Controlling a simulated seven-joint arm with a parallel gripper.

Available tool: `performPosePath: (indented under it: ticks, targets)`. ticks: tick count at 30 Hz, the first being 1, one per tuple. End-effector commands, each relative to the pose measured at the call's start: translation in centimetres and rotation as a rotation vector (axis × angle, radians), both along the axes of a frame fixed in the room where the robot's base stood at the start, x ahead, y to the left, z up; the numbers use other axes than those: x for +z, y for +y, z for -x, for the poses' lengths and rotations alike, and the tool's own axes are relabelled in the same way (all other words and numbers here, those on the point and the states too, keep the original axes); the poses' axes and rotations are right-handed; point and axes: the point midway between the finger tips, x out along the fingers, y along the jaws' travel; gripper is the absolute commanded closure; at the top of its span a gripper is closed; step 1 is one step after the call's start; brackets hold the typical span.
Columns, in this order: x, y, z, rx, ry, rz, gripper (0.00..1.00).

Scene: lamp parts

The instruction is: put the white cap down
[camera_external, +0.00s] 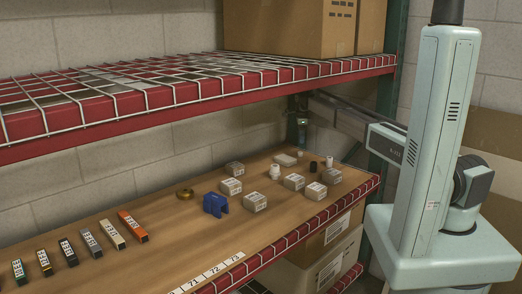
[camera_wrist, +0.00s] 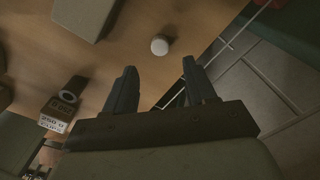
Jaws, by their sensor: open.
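The white cap (camera_wrist: 159,46) shows as a small round white piece on the wooden shelf board in the wrist view. It lies just beyond my gripper (camera_wrist: 159,66), whose two dark fingers are spread apart with nothing between them. In the external view my gripper (camera_external: 302,132) hangs above the far right end of the lower shelf. Small white pieces show below it (camera_external: 300,154) and to its right (camera_external: 329,161); I cannot tell for certain which is the cap.
Bare board lies along the front middle.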

Motion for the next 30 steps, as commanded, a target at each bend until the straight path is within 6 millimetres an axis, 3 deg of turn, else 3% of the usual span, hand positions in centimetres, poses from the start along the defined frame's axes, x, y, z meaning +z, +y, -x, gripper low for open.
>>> performPosePath:
  ticks: [3,9,23,26,30]
  targets:
    - [2.0,0.0,0.0,0.000,-0.001,0.000,0.44]
    - [3.9,0.0,0.0,0.000,0.000,0.000,0.44]
    - [4.4,0.1,0.0,0.002,0.000,0.000,0.44]
    - [4.2,1.0,0.3,0.035,-0.012,0.005,0.44]
    - [3.5,4.7,1.4,0.185,-0.063,0.031,0.44]
